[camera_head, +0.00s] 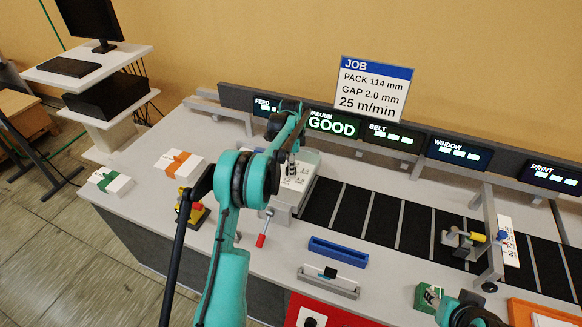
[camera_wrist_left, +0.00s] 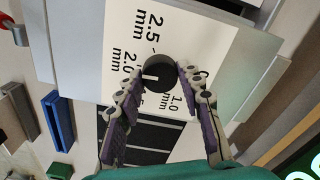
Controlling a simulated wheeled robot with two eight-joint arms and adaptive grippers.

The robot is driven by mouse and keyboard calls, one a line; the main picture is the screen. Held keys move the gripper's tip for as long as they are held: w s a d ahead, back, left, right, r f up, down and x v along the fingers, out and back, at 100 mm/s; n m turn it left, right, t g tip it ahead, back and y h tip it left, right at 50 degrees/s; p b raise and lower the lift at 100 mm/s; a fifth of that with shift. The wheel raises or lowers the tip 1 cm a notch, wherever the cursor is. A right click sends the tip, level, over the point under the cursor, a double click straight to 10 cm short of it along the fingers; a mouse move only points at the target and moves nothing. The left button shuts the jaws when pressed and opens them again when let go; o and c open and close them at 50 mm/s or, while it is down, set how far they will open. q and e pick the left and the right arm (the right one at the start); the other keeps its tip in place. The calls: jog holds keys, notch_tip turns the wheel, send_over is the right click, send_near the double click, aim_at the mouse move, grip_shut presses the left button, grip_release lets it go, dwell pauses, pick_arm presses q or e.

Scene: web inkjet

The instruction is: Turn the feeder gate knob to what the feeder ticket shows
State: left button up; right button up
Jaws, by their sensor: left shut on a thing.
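The feeder gate knob (camera_wrist_left: 158,73) is a round black knob on a white dial plate (camera_wrist_left: 120,45) in the left wrist view. Its white mark lies on the side towards the 2.0 mm label. The 2.5 mm and 1.0 mm labels also show; another label is partly hidden. My left gripper (camera_wrist_left: 160,82) is shut on the knob, with a finger on either side. In the head view my left gripper (camera_head: 291,166) is over the dial plate (camera_head: 300,178), hiding the knob. A job sign (camera_head: 374,90) reads PACK 114 mm, GAP 2.0 mm, 25 m/min.
A red-tipped lever (camera_head: 262,240) sticks out in front of the feeder. A blue tray (camera_head: 338,252) and a grey holder (camera_head: 329,281) lie on the front bench. The dark belt (camera_head: 385,218) runs right. Status screens (camera_head: 333,124) line the back rail.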

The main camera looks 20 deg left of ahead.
pick_arm(q)
jog(key=shift+m, duration=0.4)
jog(key=o, duration=1.2)
jog(key=shift+c, duration=0.2)
notch_tip(320, 180, up, 12)
